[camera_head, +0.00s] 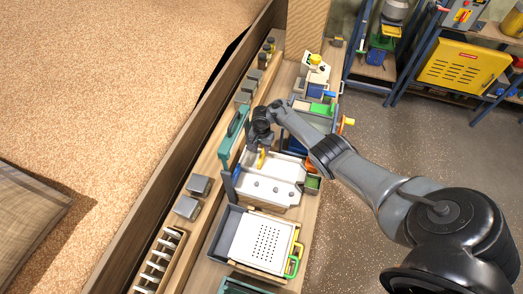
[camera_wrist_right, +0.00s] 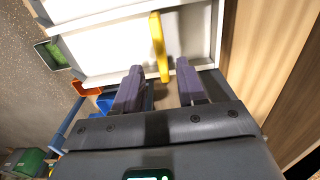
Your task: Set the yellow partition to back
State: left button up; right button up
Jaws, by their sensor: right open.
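The yellow partition (camera_wrist_right: 159,46) is a narrow upright piece in a white tray (camera_wrist_right: 100,47). In the head view the partition (camera_head: 262,158) shows as a small yellow strip at the tray's far end, just below my right gripper (camera_head: 260,146). In the right wrist view my right gripper (camera_wrist_right: 157,85) is open, with its two dark fingers apart. The partition's near end lies in line with the gap between the fingertips, closer to the right finger. I cannot tell whether a finger touches it. My left gripper is not in view.
A white perforated tray (camera_head: 264,243) with green and yellow handles stands nearer on the bench. Grey blocks (camera_head: 187,207) and a teal handle (camera_head: 233,135) line the ledge on the left. Blue and green bins (camera_head: 318,107) stand beyond my gripper.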

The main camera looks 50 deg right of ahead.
jog(key=shift+r+p, duration=0.3)
jog(key=shift+r, duration=0.85)
jog(key=shift+c, duration=0.4)
